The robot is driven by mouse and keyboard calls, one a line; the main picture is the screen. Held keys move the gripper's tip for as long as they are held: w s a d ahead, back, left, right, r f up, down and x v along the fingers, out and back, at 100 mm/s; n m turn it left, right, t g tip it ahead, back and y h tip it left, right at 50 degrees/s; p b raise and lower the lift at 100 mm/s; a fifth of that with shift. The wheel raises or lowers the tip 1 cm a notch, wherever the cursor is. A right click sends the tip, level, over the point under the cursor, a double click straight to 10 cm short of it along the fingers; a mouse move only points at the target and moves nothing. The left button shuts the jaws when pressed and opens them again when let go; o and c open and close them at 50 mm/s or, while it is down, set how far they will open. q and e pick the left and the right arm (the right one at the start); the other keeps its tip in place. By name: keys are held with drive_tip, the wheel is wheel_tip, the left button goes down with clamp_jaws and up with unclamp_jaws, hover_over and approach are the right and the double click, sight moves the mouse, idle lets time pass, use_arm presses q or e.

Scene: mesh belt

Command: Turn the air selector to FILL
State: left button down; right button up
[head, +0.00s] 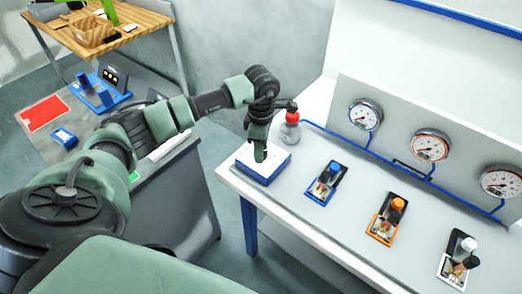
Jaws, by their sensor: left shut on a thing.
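The air selector looks to be the white-topped box with a blue base (279,172) on the near left corner of the grey-white bench. My left gripper (260,154) points down onto the top of this box, shut on its knob. The fingers hide the knob, so I cannot read its position or any FILL mark. My right gripper is not in view.
A red-capped bottle-like part (292,128) stands just behind the box. Blue (326,183), orange (387,218) and white (459,259) lever valves line the bench. Gauges (365,115) stand behind them. A wooden table (140,20) is at upper left.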

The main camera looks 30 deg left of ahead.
use_arm(q)
drive_tip(key=n+b, duration=0.2)
drive_tip(key=n, duration=0.1)
drive_tip(key=shift+w, duration=0.1)
drive_tip(key=n+b, duration=0.2)
drive_tip(key=n, duration=0.3)
drive_tip(key=shift+b, duration=0.3)
drive_tip(key=n+b, duration=0.1)
drive_tip(key=n, duration=0.3)
drive_tip(key=shift+a+b, duration=0.1)
drive_tip(key=shift+b, duration=0.2)
drive_tip(key=shift+r+n+b, duration=0.15)
drive_tip(key=shift+n+b, duration=0.3)
drive_tip(key=shift+n, duration=1.75)
drive_tip(key=c, duration=0.9)
unclamp_jaws()
drive_tip(key=shift+c, duration=0.2)
drive_tip(key=shift+o, duration=0.2)
